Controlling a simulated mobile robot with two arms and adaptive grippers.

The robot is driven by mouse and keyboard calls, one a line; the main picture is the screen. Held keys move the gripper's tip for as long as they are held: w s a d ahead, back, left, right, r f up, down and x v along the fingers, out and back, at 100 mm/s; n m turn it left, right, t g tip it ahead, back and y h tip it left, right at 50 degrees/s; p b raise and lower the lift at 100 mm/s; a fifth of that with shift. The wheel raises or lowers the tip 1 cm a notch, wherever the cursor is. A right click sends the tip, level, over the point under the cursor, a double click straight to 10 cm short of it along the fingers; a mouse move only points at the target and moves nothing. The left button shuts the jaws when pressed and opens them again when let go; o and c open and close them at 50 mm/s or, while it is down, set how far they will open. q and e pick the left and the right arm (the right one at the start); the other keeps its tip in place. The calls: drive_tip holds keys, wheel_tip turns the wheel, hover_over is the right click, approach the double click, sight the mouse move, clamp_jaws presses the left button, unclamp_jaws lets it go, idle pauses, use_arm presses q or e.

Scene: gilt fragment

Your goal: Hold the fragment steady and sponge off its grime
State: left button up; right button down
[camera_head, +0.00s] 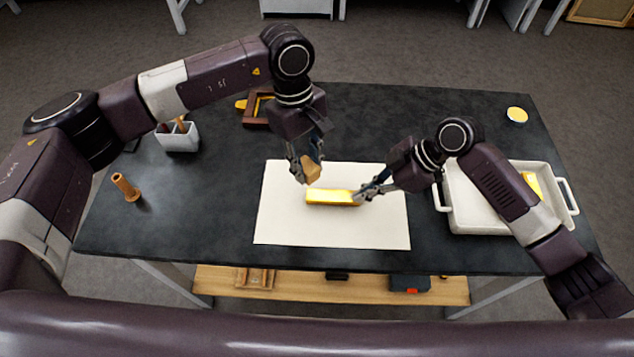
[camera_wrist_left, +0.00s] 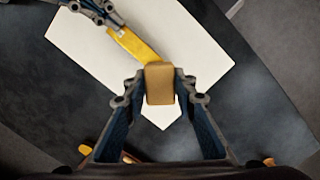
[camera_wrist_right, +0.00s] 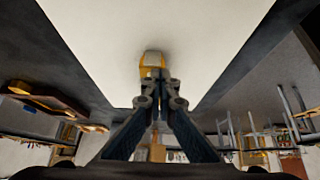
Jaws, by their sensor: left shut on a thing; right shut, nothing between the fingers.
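The gilt fragment (camera_head: 332,197), a golden bar, lies flat on a white sheet (camera_head: 282,222) on the dark table. It also shows in the left wrist view (camera_wrist_left: 136,46) and end-on in the right wrist view (camera_wrist_right: 153,62). My left gripper (camera_head: 306,171) is shut on a tan block-shaped sponge (camera_wrist_left: 160,84), held just above or at the fragment's left end; contact is unclear. My right gripper (camera_head: 361,194) is shut and empty, its fingertips at the fragment's right end, seemingly against it. I cannot make out any grime clearly.
A white tray (camera_head: 446,208) with a yellow piece (camera_head: 533,185) stands at the right, partly behind my right arm. A grey holder (camera_head: 178,138), an upright wooden tool (camera_head: 126,188) and a brown frame (camera_head: 256,123) stand left.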

use_arm(q)
drive_tip(key=shift+w+f, duration=0.1)
use_arm(e)
drive_tip(key=shift+w+r, duration=0.1)
drive_tip(key=shift+r, duration=2.85)
drive_tip(key=v, duration=1.2)
